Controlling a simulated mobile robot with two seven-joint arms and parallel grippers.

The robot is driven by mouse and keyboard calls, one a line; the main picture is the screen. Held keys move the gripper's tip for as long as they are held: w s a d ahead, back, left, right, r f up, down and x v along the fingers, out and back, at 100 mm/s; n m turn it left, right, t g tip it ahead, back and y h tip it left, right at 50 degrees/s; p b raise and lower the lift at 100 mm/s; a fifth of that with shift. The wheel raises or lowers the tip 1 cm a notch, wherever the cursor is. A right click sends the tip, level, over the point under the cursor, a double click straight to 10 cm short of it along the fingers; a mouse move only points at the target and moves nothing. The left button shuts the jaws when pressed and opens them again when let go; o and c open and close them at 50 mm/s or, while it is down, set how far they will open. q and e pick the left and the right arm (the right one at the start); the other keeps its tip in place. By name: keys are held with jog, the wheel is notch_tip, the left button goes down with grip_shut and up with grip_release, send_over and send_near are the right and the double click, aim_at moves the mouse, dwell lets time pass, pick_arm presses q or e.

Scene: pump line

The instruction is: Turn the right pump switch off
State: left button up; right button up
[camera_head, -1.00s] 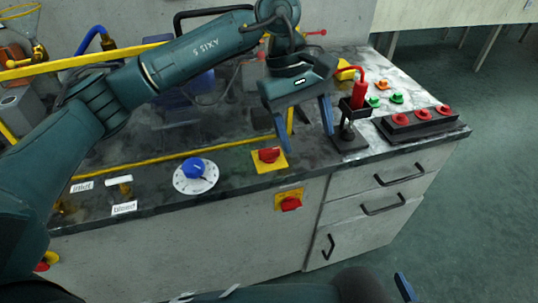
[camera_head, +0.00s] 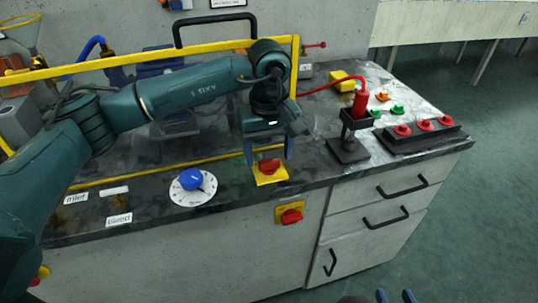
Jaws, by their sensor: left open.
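A red rotary switch (camera_head: 269,167) sits on a yellow plate on the dark countertop. A second red switch (camera_head: 291,216) on a yellow plate is on the cabinet front below it. No label shows which is the right pump's. My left gripper (camera_head: 269,153) points down, open, over the countertop switch. Its fingers stand at the left and right of the red knob, with a gap on each side; I cannot tell if they touch the plate. My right gripper (camera_head: 395,296) shows only as two separated blue fingertips at the bottom edge, away from the counter.
A blue dial (camera_head: 191,180) is left of the switch. A black stand holds a red handheld device (camera_head: 360,103) at the right, near a black strip with red buttons (camera_head: 424,127). A yellow rail (camera_head: 130,61) runs behind my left arm.

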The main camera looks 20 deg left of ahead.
pick_arm(q)
jog(key=shift+f, duration=0.65)
jog(key=shift+c, duration=0.5)
jog(key=c, duration=0.9)
